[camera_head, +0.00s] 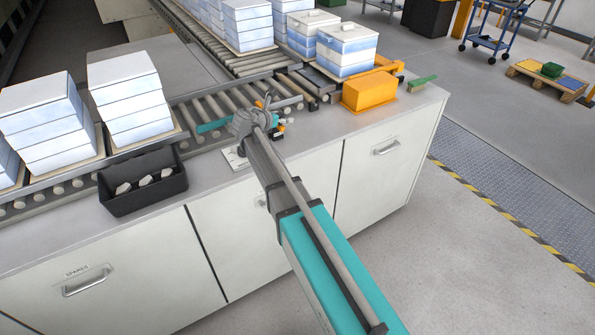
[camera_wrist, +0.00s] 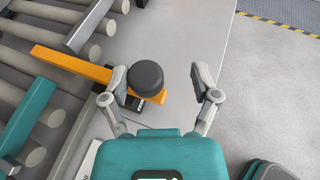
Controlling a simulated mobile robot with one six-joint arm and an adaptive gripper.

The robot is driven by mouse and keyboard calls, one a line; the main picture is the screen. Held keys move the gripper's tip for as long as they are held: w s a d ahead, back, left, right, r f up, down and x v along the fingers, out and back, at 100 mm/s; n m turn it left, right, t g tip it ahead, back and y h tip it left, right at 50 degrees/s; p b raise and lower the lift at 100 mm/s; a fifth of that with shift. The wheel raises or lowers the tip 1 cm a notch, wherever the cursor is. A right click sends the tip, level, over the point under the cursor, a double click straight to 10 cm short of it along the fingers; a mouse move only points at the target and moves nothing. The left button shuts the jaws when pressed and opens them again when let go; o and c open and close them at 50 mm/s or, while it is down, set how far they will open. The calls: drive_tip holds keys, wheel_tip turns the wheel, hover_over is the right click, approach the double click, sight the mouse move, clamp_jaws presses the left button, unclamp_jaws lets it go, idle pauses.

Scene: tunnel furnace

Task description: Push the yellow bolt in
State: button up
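The yellow bolt (camera_wrist: 70,65) shows in the wrist view as a flat yellow-orange bar reaching from over the rollers to the counter. A round black knob (camera_wrist: 145,75) sits near its right end, with a short bit of yellow showing right of it. My gripper (camera_wrist: 158,72) is open, its fingers on either side of the knob, which is nearer the left finger. I cannot tell whether that finger touches it. In the head view my gripper (camera_head: 268,112) is at the conveyor's near edge, and my arm largely hides the bolt.
Stacks of white-blue blocks (camera_head: 132,100) stand on the roller conveyor (camera_head: 200,118). A black bin (camera_head: 143,182) with pale pieces is left on the counter. An orange box (camera_head: 369,92) and a green brush (camera_head: 423,82) are to the right.

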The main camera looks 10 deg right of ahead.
drive_tip(key=s+d+p+v, duration=0.15)
drive_tip(key=p+v, duration=0.45)
drive_tip(key=v, duration=0.9)
drive_tip(key=s+d+f+m+g+y+b, duration=0.2)
drive_tip(key=s+d+f+m+g+y, duration=0.2)
drive_tip(key=s+d+f+m, duration=0.5)
drive_tip(key=shift+s+d+f+m+g+y, duration=0.25)
drive_tip(key=shift+s+f+m+g, duration=0.7)
drive_tip(key=shift+m, duration=1.75)
drive_tip(key=shift+s+r, duration=0.25)
drive_tip(key=shift+s, duration=0.1)
